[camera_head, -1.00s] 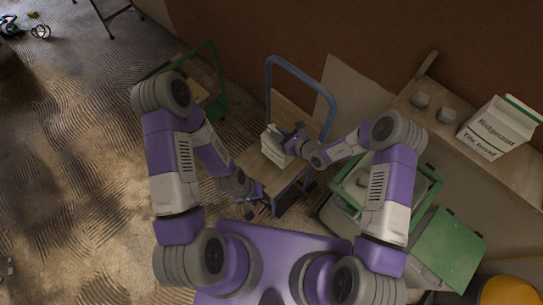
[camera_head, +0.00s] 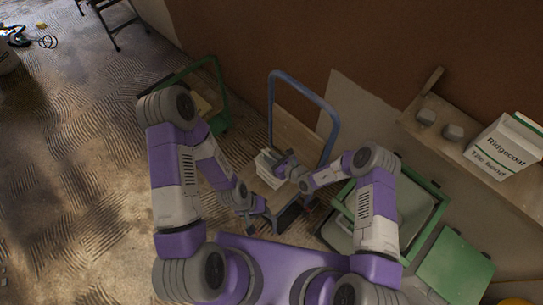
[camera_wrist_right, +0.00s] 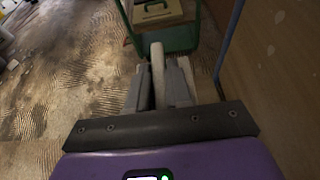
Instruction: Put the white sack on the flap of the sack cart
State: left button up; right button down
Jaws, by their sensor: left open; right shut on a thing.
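The white sack (camera_head: 267,167) is in my right gripper (camera_head: 279,168), which is shut on it over the cart's wooden deck. In the right wrist view the sack (camera_wrist_right: 157,62) shows as a pale edge between the fingers (camera_wrist_right: 160,85). I cannot tell whether it touches the deck. The sack cart has a blue-grey tube handle (camera_head: 301,88) at the wall side and a dark flap (camera_head: 289,217) at the near end. My left gripper (camera_head: 256,212) is open and empty beside the flap, at its left. My right arm partly hides the deck.
A green cart (camera_head: 217,95) stands at the back left; a box with a green handle (camera_wrist_right: 152,14) rests on it. A wooden shelf (camera_head: 455,148) holds a Ridgecoat bag (camera_head: 505,148) and grey blocks. Floor at the left is open.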

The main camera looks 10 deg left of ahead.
jog(key=shift+w+f, duration=0.1)
jog(key=shift+f, duration=0.95)
jog(key=shift+f+b, duration=0.1)
jog(key=shift+b, duration=0.2)
jog(key=shift+f, duration=0.1)
jog(key=c, duration=1)
grip_release()
jog(key=shift+f, duration=0.1)
jog(key=shift+c, duration=0.2)
